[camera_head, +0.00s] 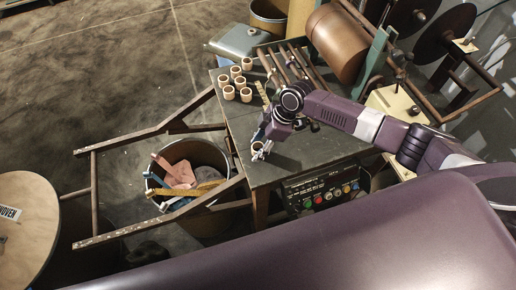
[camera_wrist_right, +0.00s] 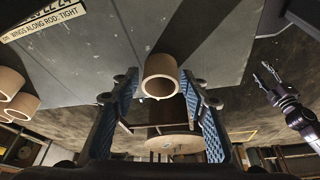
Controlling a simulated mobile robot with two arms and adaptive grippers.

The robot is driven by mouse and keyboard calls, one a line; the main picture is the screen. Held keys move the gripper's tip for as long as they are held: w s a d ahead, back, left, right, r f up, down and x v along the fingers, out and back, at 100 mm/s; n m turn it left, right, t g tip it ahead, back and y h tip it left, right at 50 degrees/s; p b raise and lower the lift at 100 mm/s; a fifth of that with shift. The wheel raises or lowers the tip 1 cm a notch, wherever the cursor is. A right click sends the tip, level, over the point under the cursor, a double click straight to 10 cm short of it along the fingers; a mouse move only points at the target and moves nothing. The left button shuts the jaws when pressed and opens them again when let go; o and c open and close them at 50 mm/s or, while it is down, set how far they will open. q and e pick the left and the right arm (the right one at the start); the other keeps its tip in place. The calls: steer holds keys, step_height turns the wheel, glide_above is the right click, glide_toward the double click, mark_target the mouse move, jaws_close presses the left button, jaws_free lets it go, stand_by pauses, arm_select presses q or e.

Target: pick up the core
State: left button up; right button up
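A tan, hollow cylindrical core (camera_head: 257,147) stands on the grey table near its front left corner. My right gripper (camera_head: 262,152) is down at this core and partly covers it. In the right wrist view the core (camera_wrist_right: 160,75) shows between the two blue-padded fingers of my right gripper (camera_wrist_right: 158,88), with a gap on either side; the fingers are open. Several more cores (camera_head: 246,94) stand in a group toward the back left of the table. My left gripper (camera_wrist_right: 268,76) appears small at the right of the wrist view, with its fingers apart and empty.
The grey table (camera_head: 290,155) has a control box with coloured buttons (camera_head: 322,192) at its front. A bin of scraps (camera_head: 190,170) stands to the left inside a wooden frame (camera_head: 128,138). A brown roller machine (camera_head: 336,42) and metal rods (camera_head: 285,65) are behind.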

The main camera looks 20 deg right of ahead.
steer(key=c, duration=0.4)
arm_select(q)
steer(key=shift+s+a, duration=0.1)
steer(key=shift+s, duration=0.7)
steer(key=shift+w, duration=0.1)
arm_select(e)
steer(key=shift+r, duration=0.6)
step_height(320, 180, up, 19)
steer(key=b, duration=0.4)
arm_select(q)
step_height(320, 180, down, 7)
steer(key=b, duration=0.3)
steer(key=shift+w+f, duration=0.15)
steer(key=shift+w, duration=0.15)
arm_select(e)
steer(key=s+d+m+t+h, duration=0.1)
steer(key=s+m, duration=0.1)
steer(key=m, duration=0.3)
steer(key=s+d+r+m+t+h, duration=0.1)
steer(key=s+m, duration=0.1)
steer(key=m, duration=0.3)
steer(key=s+d+r+m+t+h, duration=0.1)
steer(key=s+d+m+h, duration=0.1)
steer(key=m, duration=0.3)
steer(key=shift+r+t, duration=0.15)
steer(key=shift+t, duration=0.15)
